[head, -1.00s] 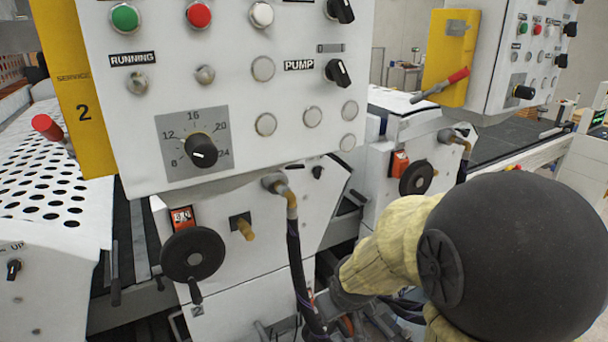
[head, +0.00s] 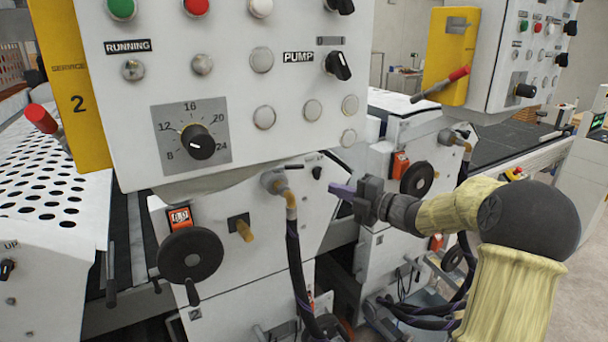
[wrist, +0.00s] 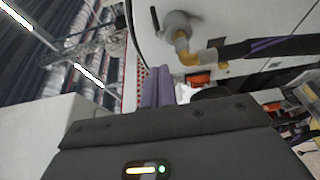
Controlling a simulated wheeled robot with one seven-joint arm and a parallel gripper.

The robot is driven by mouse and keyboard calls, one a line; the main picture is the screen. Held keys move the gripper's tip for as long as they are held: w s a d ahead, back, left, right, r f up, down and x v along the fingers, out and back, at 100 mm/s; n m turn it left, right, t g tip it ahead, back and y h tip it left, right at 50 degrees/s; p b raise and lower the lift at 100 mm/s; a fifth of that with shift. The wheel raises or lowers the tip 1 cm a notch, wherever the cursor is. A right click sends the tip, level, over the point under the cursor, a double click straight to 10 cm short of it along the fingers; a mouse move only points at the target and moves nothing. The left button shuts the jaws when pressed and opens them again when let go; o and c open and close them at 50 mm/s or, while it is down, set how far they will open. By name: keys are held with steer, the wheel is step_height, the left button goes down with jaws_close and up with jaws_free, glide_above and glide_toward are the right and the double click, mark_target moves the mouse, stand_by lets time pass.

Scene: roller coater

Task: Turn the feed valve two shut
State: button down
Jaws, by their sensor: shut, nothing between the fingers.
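A short brass-coloured handle (head: 243,229) sticks out from a dark square plate on the white lower housing of unit 2, left of a hose with a grey and yellow elbow (head: 277,184). No label names the feed valve, so I cannot tell for sure which fitting it is. My gripper (head: 341,191) is right of the elbow, apart from it, with its purple fingers pointing left. In the wrist view its fingers (wrist: 157,87) are together and empty. An elbow (wrist: 181,45) with a hose shows above and right of them in that view.
A black handwheel (head: 190,255) is left of the brass handle. The control panel (head: 225,90) overhangs the housing. A second handwheel (head: 417,178) is on the unit behind. Dark cables (head: 415,308) lie low by my arm.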

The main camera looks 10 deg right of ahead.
steer(key=p, duration=0.5)
glide_toward(292, 168)
steer(key=a, duration=0.4)
steer(key=shift+w+p, duration=1.4)
steer(key=shift+w, duration=0.7)
steer(key=shift+f, duration=0.1)
steer(key=shift+w, duration=0.1)
